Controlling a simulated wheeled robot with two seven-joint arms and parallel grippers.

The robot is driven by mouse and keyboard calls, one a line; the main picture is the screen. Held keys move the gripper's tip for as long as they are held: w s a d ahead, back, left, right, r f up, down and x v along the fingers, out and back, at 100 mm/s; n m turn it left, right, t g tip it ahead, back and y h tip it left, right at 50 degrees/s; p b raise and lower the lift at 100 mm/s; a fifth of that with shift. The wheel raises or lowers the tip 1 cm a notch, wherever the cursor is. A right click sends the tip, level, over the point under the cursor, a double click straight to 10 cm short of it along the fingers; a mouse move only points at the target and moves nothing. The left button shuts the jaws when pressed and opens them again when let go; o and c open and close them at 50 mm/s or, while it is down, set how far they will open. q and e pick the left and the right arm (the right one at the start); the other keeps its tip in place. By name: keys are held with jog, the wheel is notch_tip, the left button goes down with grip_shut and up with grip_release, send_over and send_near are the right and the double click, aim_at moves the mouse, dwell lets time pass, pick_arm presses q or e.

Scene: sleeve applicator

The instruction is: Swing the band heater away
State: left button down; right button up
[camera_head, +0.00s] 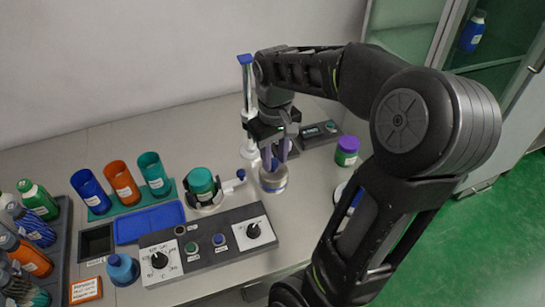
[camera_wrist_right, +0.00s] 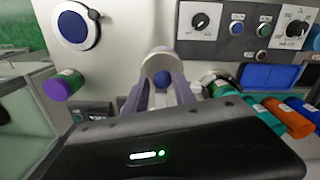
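My right gripper (camera_head: 275,158) points down at a short metallic cylinder (camera_head: 272,181), beside the white post with a blue top (camera_head: 246,85). The cylinder looks like the band heater; its open round rim (camera_wrist_right: 158,60) shows in the right wrist view. A blue knob (camera_wrist_right: 162,78) sits between the two fingers there, with the fingers (camera_wrist_right: 163,88) apart on either side. Whether they touch the knob is unclear. A green-lidded jar (camera_head: 203,184) stands in a holder with a blue-tipped handle (camera_head: 240,174) to the left. My left gripper is not in view.
A control panel (camera_head: 207,250) with dials and buttons lies at the front. Blue, orange and teal cups (camera_head: 123,184) stand to the left, near a blue tray (camera_head: 148,223). A purple-lidded jar (camera_head: 347,150) stands right of the cylinder. My right arm covers the right side.

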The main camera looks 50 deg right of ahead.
jog(key=o, duration=0.3)
jog(key=shift+o, duration=0.2)
notch_tip(320, 180, up, 8)
jog(key=shift+f, duration=0.1)
dwell(0.4)
jog(key=shift+s+f, duration=0.1)
dwell(0.4)
